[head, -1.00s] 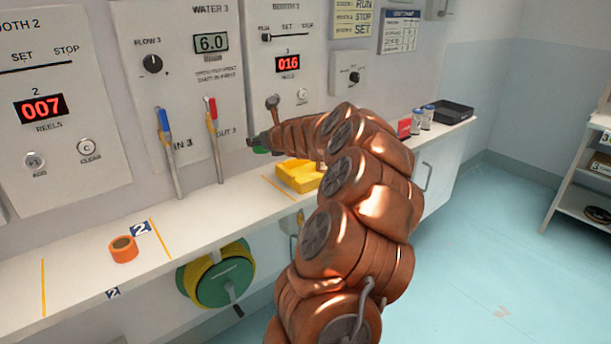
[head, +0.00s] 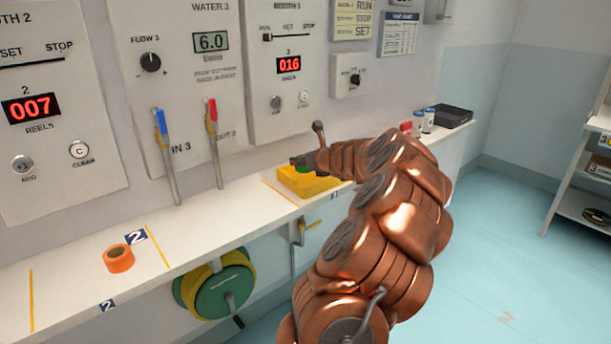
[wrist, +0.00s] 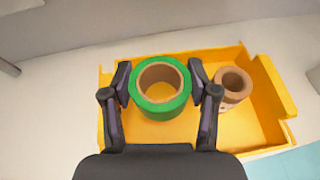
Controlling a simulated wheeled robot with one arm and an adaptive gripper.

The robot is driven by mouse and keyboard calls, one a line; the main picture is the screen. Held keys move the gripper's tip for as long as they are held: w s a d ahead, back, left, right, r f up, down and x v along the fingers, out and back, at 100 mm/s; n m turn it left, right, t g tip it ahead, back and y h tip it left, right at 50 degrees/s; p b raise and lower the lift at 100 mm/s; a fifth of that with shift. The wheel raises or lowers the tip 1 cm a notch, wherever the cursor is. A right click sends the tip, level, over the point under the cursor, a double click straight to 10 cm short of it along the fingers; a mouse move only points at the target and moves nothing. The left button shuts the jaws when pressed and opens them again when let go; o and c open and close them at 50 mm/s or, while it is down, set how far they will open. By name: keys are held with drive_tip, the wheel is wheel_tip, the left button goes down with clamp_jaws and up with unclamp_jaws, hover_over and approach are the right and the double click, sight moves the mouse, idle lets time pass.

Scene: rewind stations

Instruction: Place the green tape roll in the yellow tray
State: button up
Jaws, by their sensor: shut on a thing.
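The green tape roll (wrist: 161,107) is between the two fingers of my gripper (wrist: 162,95) in the wrist view, and the gripper is shut on it. The roll is over the left part of the yellow tray (wrist: 272,85); I cannot tell whether it touches the tray floor. A brownish roll (wrist: 233,85) stands in the right part of the tray.
An orange tape roll (head: 118,258) lies on the white shelf (head: 205,212) at the left. Blue and red handled valves (head: 163,135) rise behind the shelf. A black tray (head: 452,114) and small cans (head: 428,119) stand at the far right end.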

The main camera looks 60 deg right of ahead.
sight(305, 170)
drive_tip(key=shift+f+b, duration=0.6)
drive_tip(key=shift+f, duration=1.55)
drive_tip(key=shift+f, duration=0.1)
drive_tip(key=o, duration=0.8)
drive_tip(key=shift+o, duration=0.2)
drive_tip(key=shift+s+r, duration=0.1)
drive_tip(key=shift+r, duration=0.15)
drive_tip(key=p+v, duration=0.3)
drive_tip(key=v, duration=0.2)
drive_tip(key=shift+s+a+r, duration=0.15)
drive_tip(key=shift+s+r, duration=0.05)
drive_tip(key=shift+s, duration=0.15)
drive_tip(key=shift+s+a+r+p, duration=0.15)
drive_tip(key=shift+s+a+p, duration=0.25)
drive_tip(key=shift+s+p, duration=0.2)
